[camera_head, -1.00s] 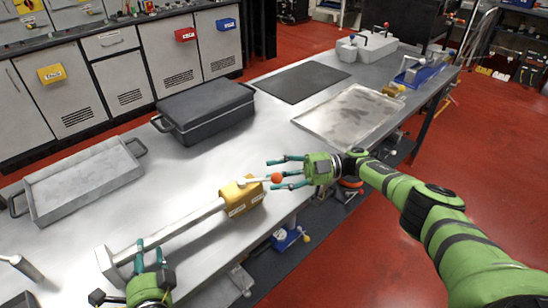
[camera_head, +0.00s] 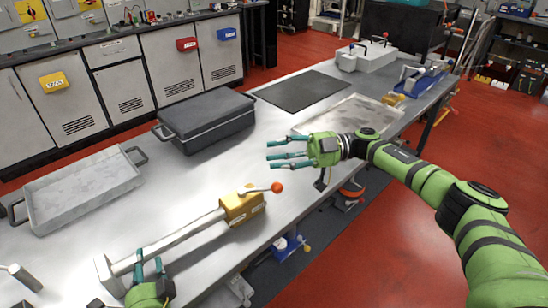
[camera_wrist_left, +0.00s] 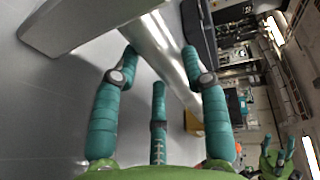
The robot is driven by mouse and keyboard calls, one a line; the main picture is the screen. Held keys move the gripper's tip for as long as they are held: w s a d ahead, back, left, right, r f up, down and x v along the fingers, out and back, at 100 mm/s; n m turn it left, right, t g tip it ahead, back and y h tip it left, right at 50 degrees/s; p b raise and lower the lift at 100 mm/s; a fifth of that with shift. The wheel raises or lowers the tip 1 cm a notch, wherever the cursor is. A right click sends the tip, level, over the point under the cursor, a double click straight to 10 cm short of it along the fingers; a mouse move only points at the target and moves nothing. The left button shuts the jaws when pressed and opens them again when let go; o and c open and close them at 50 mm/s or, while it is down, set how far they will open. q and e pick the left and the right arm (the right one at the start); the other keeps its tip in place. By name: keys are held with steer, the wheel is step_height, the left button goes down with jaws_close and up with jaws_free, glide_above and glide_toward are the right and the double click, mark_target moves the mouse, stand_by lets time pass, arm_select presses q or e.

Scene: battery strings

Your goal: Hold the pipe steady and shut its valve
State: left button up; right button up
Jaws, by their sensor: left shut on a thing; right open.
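The silver pipe (camera_head: 185,232) lies along the bench's front, from a pale end block (camera_head: 108,272) to a yellow valve body (camera_head: 241,206). The valve's lever (camera_head: 257,189) points right and ends in an orange ball knob (camera_head: 277,187). My left gripper (camera_head: 150,268) is shut on the pipe near the end block. In the left wrist view the pipe (camera_wrist_left: 172,55) runs between its teal fingers, and part of the yellow valve (camera_wrist_left: 194,122) shows behind a finger. My right gripper (camera_head: 282,154) is open and empty above and behind the knob, apart from it.
A grey tray (camera_head: 35,207) and a dark lidded pan (camera_head: 205,125) stand behind the pipe. A black mat (camera_head: 302,87) and a metal sheet (camera_head: 345,106) lie farther back. The bench (camera_head: 200,185) is bare between the pan and the valve.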

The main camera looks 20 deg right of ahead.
steer(key=s+a+m+y, duration=0.1)
steer(key=a, duration=0.1)
steer(key=s+a+f+m+y, duration=0.1)
steer(key=a+m, duration=0.1)
steer(key=a, duration=0.1)
steer(key=s+a+m+y, duration=0.1)
steer(key=s+a+y, duration=0.1)
steer(key=shift+a+f, duration=0.4)
jaws_close()
steer(key=s+a+m+t+y, duration=0.2)
steer(key=s+a+m+t, duration=0.2)
steer(key=m+t, duration=0.7)
steer(key=s+d+f+n+t+h, duration=0.3)
steer(key=s+f+n+h, duration=0.25)
steer(key=n+h, duration=0.9)
steer(key=s+d+f+n+t+h, duration=0.35)
steer(key=f+n+h, duration=0.35)
steer(key=n+h, duration=0.8)
steer(key=g+y, duration=0.1)
glide_toward(261, 189)
steer(key=shift+n, duration=0.25)
steer(key=w+d, duration=0.2)
steer(key=w+d+r, duration=0.1)
steer(key=w+d, duration=0.1)
steer(key=shift+d+r, duration=0.15)
steer(key=shift+r, duration=0.1)
